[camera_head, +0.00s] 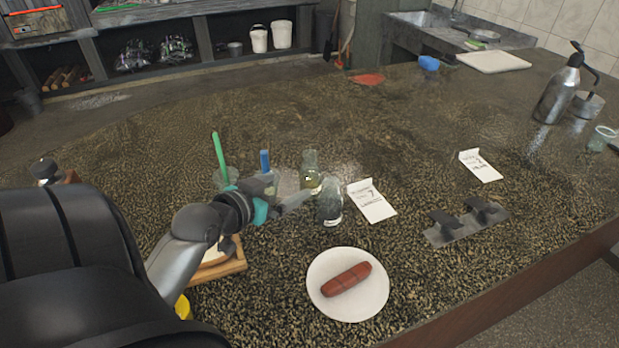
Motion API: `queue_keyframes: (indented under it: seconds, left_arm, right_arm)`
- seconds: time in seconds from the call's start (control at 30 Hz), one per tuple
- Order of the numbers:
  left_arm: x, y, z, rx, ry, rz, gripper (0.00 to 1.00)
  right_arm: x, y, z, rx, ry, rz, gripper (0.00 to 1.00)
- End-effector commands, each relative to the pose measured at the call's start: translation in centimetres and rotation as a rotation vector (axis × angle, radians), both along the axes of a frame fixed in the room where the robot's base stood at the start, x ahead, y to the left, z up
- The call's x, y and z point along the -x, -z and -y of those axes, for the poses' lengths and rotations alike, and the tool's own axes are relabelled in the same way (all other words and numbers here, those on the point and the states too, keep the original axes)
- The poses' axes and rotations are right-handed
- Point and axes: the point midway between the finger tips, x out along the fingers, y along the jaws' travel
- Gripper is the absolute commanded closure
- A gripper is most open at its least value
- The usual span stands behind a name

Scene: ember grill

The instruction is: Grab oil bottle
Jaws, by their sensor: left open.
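My left gripper (289,203) reaches in from the left over the counter. It is open, and its fingers point at the small glass bottles. A small clear bottle with yellowish liquid (311,176), which looks like the oil bottle, stands upright just beyond the fingertips. A second, greyish glass bottle with a pale label (330,203) stands upright close to the right of the fingertips. I cannot tell whether a finger touches either one. No bottle is seen held. My right gripper is not in view.
A white plate (374,303) with a sausage (346,279) lies in front. Glass holders with a green-handled tool (219,157) and a blue-handled tool (265,161) stand behind the gripper. Paper tickets (371,201) and a grey metal rack (467,222) lie right. The far counter is mostly clear.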

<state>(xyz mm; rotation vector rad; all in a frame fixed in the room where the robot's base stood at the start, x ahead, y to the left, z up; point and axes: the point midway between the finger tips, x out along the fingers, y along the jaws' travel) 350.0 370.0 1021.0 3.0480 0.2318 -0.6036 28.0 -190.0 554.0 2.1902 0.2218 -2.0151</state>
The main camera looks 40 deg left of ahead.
Motion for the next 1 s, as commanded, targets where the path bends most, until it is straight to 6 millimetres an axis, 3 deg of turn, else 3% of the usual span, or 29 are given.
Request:
queue_keyframes:
  seconds: [0.43, 0.77, 1.0]
  left_arm:
    - [-6.3, 2.6, -0.9, 0.001, 0.000, 0.001, 0.01]
    - [-8.3, 3.4, -1.2, 0.000, 0.001, 0.000, 0.01]
    - [-10.9, 4.5, -1.6, 0.001, 0.001, 0.001, 0.01]
  right_arm:
    - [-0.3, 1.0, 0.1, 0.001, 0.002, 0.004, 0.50]
    - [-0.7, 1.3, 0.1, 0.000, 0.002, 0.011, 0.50]
    - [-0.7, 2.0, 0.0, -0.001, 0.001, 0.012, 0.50]
